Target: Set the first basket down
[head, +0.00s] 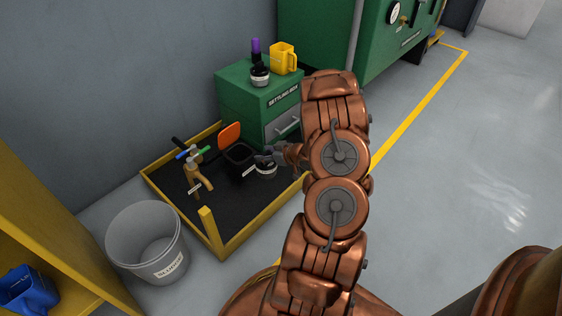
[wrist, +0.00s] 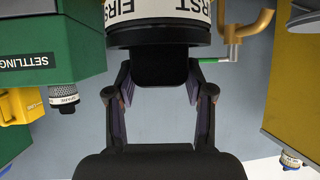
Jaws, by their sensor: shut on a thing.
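The first basket (wrist: 160,13) is a dark cylinder with a white band reading "FIRST" in the wrist view. Its dark block-like grip (wrist: 160,68) sits between the fingertips of my gripper (wrist: 160,80), which is shut on it. In the head view the basket (head: 265,170) shows small and dark with a pale band, just below my gripper (head: 268,156), over the black floor of a yellow-rimmed bay (head: 232,243). I cannot tell whether its bottom touches that floor. My gripper partly covers it.
A tap (head: 197,172) with blue and green handles and an orange paddle (head: 229,134) stand left of the basket. The green settling box (head: 237,98) behind carries a spare basket (head: 260,77) and yellow jug (head: 284,57). A grey bin (head: 146,241) stands outside the bay.

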